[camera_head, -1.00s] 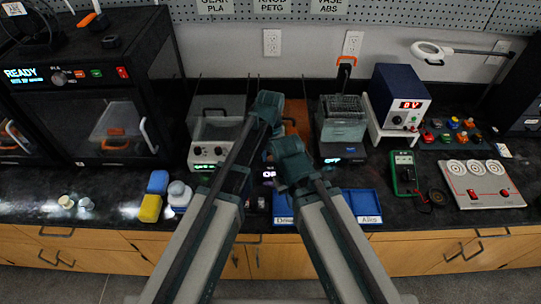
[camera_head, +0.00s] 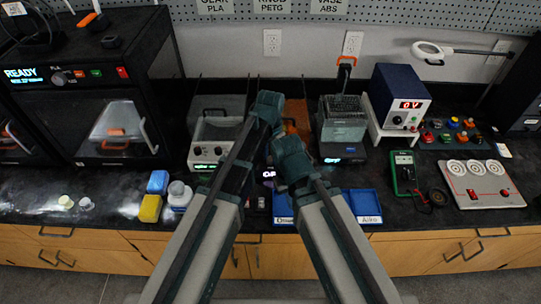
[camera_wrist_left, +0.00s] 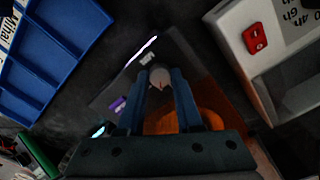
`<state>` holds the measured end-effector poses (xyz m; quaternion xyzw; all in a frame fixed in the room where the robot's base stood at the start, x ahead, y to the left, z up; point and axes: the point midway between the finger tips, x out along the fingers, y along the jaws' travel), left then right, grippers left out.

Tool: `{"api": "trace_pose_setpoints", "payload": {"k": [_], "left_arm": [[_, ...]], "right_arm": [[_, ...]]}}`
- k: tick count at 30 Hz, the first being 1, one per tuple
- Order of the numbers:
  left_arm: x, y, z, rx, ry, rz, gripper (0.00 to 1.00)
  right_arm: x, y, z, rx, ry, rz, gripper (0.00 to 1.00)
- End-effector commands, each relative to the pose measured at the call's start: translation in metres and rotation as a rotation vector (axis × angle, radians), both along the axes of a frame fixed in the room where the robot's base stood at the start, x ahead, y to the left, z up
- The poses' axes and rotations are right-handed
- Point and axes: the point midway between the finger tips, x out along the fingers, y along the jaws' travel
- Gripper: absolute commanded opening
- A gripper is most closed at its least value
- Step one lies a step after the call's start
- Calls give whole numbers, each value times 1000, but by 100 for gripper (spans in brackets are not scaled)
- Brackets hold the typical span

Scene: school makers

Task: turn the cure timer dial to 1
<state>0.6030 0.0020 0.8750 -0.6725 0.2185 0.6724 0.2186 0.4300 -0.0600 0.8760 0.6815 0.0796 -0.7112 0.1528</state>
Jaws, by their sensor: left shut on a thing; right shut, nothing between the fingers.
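The cure timer dial (camera_wrist_left: 160,78) is a small pale round knob with a reddish mark, seen in the left wrist view. It sits on a dark front panel beside white lettering too small to read. My left gripper (camera_wrist_left: 161,86) has its two blue fingers shut on the dial from both sides. In the head view my left gripper (camera_head: 267,108) hides the dial and most of the cure unit. The unit's orange cover (camera_head: 299,114) shows behind. A purple display (camera_wrist_left: 118,104) is beside the dial. My right gripper (camera_head: 289,158) is shut and empty, just below the left one.
A white-fronted device (camera_head: 210,152) stands left of my left gripper. A dark-based machine (camera_head: 343,128) stands to the right. A green meter (camera_head: 404,172) lies farther right.

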Motion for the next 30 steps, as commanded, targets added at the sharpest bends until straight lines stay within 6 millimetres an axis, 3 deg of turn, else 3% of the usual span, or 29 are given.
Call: {"api": "trace_pose_setpoints", "payload": {"k": [21, 22, 26, 30], "left_arm": [[0, 0, 0, 0, 0, -70, 0], [0, 0, 0, 0, 0, -70, 40], [0, 0, 0, 0, 0, -70, 63], [0, 0, 0, 0, 0, -70, 65]], "right_arm": [[0, 0, 0, 0, 0, 0, 0], [0, 0, 0, 0, 0, 0, 0], [0, 0, 0, 0, 0, 0, 0], [0, 0, 0, 0, 0, 0, 0]]}}
